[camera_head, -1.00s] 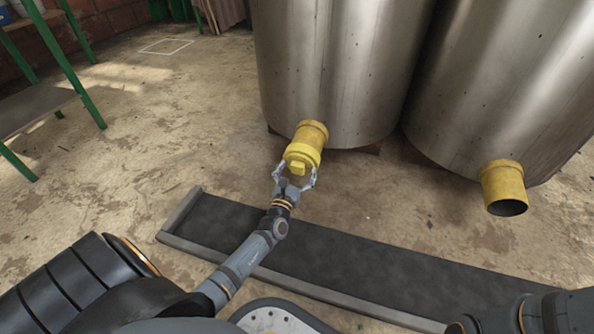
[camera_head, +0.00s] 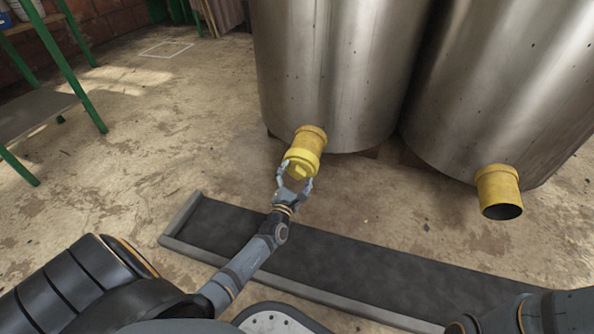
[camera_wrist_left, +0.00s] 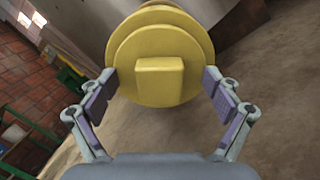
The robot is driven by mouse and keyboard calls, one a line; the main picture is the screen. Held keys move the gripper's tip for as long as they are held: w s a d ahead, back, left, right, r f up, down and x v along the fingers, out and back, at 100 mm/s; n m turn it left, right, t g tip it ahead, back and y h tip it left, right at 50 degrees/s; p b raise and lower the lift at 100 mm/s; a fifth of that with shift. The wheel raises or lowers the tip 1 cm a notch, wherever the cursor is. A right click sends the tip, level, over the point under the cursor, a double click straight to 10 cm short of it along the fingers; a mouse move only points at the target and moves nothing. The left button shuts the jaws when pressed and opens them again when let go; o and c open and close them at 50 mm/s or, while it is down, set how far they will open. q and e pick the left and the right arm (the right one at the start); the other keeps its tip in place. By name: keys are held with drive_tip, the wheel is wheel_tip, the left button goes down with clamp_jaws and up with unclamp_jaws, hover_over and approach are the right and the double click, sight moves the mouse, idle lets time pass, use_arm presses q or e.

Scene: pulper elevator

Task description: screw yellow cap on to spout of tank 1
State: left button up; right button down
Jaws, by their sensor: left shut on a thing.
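The yellow cap (camera_head: 304,159) sits at the mouth of the yellow spout (camera_head: 311,137) low on the left steel tank (camera_head: 325,75). How far it is seated on the spout I cannot tell. My left gripper (camera_head: 296,175) reaches it from the front, with a finger on either side. In the left wrist view the cap (camera_wrist_left: 160,42) fills the upper middle, its square knob facing my left gripper (camera_wrist_left: 158,80). The fingers are shut on the cap near its lower rim. My right forearm shows at bottom right; its gripper is out of view.
A second steel tank (camera_head: 510,90) stands at right with an open, uncapped yellow spout (camera_head: 499,190). A low dark platform with a grey rim (camera_head: 182,220) lies between me and the tanks. A green-legged table (camera_head: 30,105) stands at left. The concrete floor between is clear.

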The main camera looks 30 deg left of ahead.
use_arm(q)
drive_tip(key=m, duration=0.2)
drive_tip(key=m+p, duration=0.1)
drive_tip(key=m, duration=0.1)
drive_tip(key=m+p, duration=0.1)
drive_tip(key=m, duration=0.1)
drive_tip(key=shift+w+r+m, duration=0.15)
drive_tip(key=shift+r+m, duration=0.2)
drive_tip(key=shift+m, duration=0.05)
drive_tip(key=m, duration=0.3)
drive_tip(key=shift+f, duration=0.15)
drive_tip(key=o, duration=1)
drive_tip(key=shift+o, duration=0.2)
drive_tip(key=shift+f, duration=0.1)
drive_tip(key=shift+p+v, duration=0.7)
drive_tip(key=shift+v, duration=1.7)
